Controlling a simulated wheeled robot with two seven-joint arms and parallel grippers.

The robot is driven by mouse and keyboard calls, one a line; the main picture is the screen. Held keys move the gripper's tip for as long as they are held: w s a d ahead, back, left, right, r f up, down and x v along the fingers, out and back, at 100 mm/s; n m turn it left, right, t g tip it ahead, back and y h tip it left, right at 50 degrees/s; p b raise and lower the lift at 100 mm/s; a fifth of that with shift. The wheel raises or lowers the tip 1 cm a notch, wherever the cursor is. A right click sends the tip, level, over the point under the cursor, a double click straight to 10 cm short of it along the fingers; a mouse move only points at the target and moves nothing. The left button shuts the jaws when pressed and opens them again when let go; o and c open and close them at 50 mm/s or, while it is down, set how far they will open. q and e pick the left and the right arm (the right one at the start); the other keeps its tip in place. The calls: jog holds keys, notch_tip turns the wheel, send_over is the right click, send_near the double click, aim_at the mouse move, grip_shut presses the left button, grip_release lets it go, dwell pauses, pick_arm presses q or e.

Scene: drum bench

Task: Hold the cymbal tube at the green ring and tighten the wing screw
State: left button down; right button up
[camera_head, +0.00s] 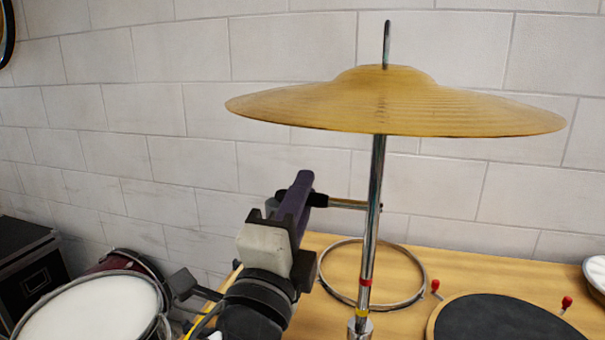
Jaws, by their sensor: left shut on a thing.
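The cymbal tube (374,190) is a shiny metal tube standing upright, with a gold cymbal (385,103) on it. A red ring (366,282) and a yellow ring (362,313) show low on the tube; no green ring or wing screw can be made out. A thin horizontal rod (346,204) runs left from the tube to a black end (318,200). My left gripper (301,184), with purple fingers, is left of the tube and apart from it. It appears shut on the rod's black end, partly hidden by the fingers. My right gripper is out of view.
A black practice pad (505,320) with red-tipped screws sits at right. A white-headed drum (90,310) and a black case (30,265) stand at left. A brick wall is behind.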

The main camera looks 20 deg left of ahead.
pick_arm(q)
jog(key=shift+s+a+r, duration=0.1)
jog(key=shift+r, duration=2.05)
